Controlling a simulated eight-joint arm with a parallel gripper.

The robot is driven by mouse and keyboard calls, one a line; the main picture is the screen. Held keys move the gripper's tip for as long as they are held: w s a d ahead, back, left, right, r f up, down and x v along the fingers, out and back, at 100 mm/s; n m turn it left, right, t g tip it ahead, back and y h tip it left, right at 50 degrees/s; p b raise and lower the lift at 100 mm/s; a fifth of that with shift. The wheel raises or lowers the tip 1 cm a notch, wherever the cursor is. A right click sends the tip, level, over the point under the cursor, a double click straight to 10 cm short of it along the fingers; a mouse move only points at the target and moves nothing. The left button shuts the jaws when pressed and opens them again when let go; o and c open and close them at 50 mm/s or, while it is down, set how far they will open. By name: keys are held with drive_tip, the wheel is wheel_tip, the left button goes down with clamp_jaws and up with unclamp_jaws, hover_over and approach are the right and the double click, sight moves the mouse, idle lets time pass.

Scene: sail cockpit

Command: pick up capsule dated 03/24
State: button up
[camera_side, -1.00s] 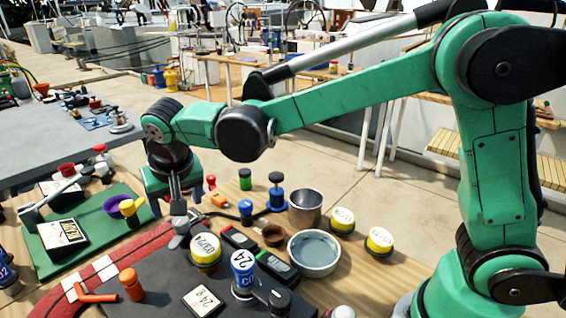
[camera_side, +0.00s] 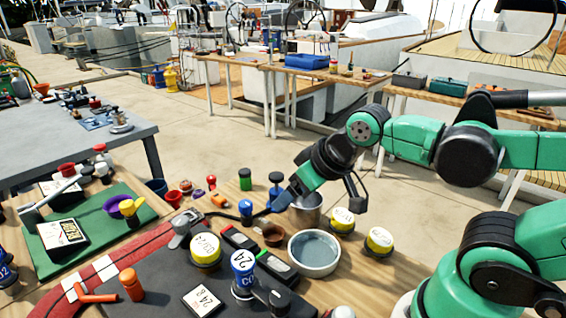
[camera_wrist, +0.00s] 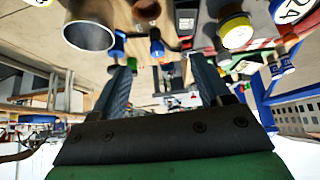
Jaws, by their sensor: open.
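Three yellow capsules with white, date-printed tops stand on the wooden table in the side view: a left one (camera_side: 206,250) on the dark mat, a middle one (camera_side: 342,220) and a right one (camera_side: 379,241) beside the grey bowl. Their dates begin with 03, but I cannot read the rest surely. My gripper (camera_side: 270,208) points down-left above the table near the metal cup, apart from all three capsules. In the wrist view my gripper (camera_wrist: 158,66) is open with nothing between its fingers. A yellow capsule (camera_wrist: 236,30) shows there at upper right.
A metal cup (camera_side: 313,208) and a grey bowl (camera_side: 314,257) stand close to the gripper. A blue canister marked 24 (camera_side: 243,272), blue-topped items (camera_side: 246,208) and a green cylinder (camera_side: 245,179) crowd the area. A green mat (camera_side: 105,222) lies left.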

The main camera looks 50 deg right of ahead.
drive_tip(key=shift+o, duration=0.2)
drive_tip(key=o, duration=0.4)
drive_tip(key=n+g, duration=0.2)
drive_tip(key=g, duration=0.5)
hover_over(203, 243)
drive_tip(key=f, duration=0.3)
drive_tip(key=shift+s+d, duration=0.1)
drive_tip(key=shift+d, duration=0.1)
drive_tip(key=shift+a+f, duration=0.3)
drive_tip(key=shift+f, duration=2.7)
